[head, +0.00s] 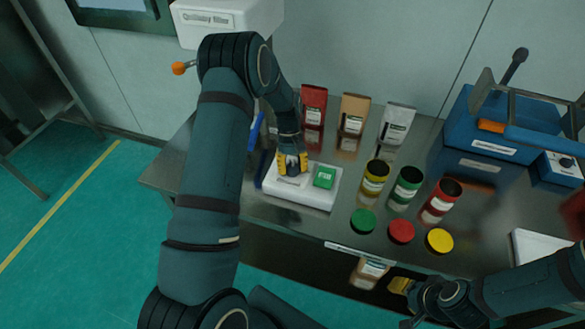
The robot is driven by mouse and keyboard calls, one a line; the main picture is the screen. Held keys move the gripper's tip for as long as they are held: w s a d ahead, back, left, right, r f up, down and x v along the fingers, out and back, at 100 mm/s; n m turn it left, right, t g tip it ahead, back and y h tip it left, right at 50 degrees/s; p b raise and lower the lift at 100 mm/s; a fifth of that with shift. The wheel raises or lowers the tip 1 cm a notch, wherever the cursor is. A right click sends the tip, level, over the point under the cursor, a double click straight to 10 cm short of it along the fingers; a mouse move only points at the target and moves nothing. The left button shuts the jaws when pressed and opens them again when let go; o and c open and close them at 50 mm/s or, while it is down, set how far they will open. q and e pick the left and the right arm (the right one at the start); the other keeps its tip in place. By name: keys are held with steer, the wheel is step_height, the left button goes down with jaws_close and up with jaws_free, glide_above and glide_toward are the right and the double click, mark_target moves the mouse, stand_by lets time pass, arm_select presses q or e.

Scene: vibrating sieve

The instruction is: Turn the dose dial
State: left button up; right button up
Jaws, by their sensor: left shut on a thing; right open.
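A white dosing box (318,199) stands on the left part of the steel bench, with a green button (325,176) on its right side. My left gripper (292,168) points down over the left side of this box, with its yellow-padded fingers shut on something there. That thing appears to be the dose dial, but the fingers hide it, so its setting cannot be read. My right gripper (404,301) is open and empty, low in front of the bench's front edge.
Red, tan and white bags (397,124) stand along the back. Yellow, green and red jars (407,184) stand mid-bench, with lids (401,231) in front. A blue sieve machine (492,147) and a small control box (558,169) are on the right. A white dispenser (226,18) is above.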

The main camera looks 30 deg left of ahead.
arm_select(q)
steer(key=m+y, duration=0.1)
steer(key=m, duration=0.1)
steer(key=m+g, duration=0.1)
steer(key=m, duration=0.2)
steer(key=shift+s+d+f+m+y+b, duration=0.1)
steer(key=shift+s+f+m+y+b, duration=0.05)
steer(key=shift+m+y+b, duration=0.2)
stand_by(0.4)
steer(key=o, duration=1.2)
steer(key=shift+r, duration=0.2)
steer(key=v, duration=1.2)
steer(key=shift+f, duration=0.15)
